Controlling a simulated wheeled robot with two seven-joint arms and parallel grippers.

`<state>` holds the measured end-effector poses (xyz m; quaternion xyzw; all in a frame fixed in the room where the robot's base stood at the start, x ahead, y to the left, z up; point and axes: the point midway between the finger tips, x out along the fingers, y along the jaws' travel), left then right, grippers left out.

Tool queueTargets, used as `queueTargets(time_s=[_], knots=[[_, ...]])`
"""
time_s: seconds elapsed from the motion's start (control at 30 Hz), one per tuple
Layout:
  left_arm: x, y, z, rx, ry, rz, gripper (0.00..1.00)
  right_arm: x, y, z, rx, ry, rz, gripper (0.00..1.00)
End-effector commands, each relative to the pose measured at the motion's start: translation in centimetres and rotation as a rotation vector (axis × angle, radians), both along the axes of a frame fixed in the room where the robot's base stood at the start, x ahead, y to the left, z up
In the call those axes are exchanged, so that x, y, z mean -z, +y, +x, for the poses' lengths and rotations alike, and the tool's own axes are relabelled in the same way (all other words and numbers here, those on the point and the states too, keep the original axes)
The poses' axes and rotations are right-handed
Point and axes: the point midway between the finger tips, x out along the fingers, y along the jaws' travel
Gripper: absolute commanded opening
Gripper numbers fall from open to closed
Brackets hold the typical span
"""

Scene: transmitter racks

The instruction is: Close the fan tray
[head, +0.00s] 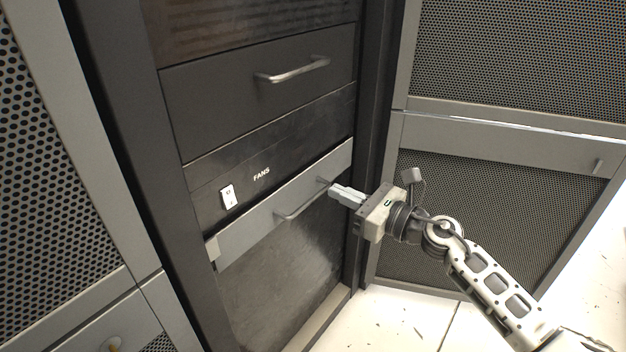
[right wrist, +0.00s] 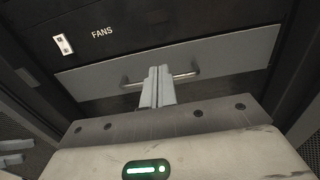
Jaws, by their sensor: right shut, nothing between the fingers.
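The fan tray (head: 258,222) has a light grey front panel with a bar handle (head: 303,200), below the FANS label in the dark rack. Its front appears to stand slightly proud of the rack at the left end; how far out it is cannot be told exactly. My right gripper (head: 335,191) is shut and empty, its fingertips at the handle's right part in the head view. In the right wrist view, the shut fingers (right wrist: 158,72) point at the tray front (right wrist: 225,58), overlapping the middle of the handle (right wrist: 186,76); contact is unclear. My left gripper is not in view.
A white switch (head: 228,196) sits beside the FANS label above the tray. A dark drawer with a metal handle (head: 293,71) is higher up. Perforated grey cabinets (head: 515,50) flank the rack. The pale floor (head: 405,315) is open at the lower right.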

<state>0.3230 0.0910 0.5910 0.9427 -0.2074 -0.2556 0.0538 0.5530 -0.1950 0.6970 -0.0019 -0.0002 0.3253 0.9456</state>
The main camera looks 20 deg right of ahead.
Motion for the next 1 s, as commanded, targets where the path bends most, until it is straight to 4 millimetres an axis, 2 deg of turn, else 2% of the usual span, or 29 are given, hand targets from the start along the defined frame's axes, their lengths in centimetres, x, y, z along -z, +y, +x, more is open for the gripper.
queueTargets(time_s=[0.2, 0.4, 0.83, 1.0], knots=[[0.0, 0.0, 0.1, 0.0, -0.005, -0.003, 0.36, -0.1, 2.8, 3.5, 0.0, -0.002, 0.004, 0.0], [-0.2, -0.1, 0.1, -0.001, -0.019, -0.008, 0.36, 0.0, 4.1, 5.2, 0.001, 0.002, 0.004, 0.0], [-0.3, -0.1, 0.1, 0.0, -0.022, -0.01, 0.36, 0.0, 4.4, 5.6, 0.0, 0.002, 0.004, 0.0], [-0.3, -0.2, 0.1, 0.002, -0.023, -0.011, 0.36, 0.1, 3.3, 5.7, 0.025, 0.003, 0.002, 0.0]])
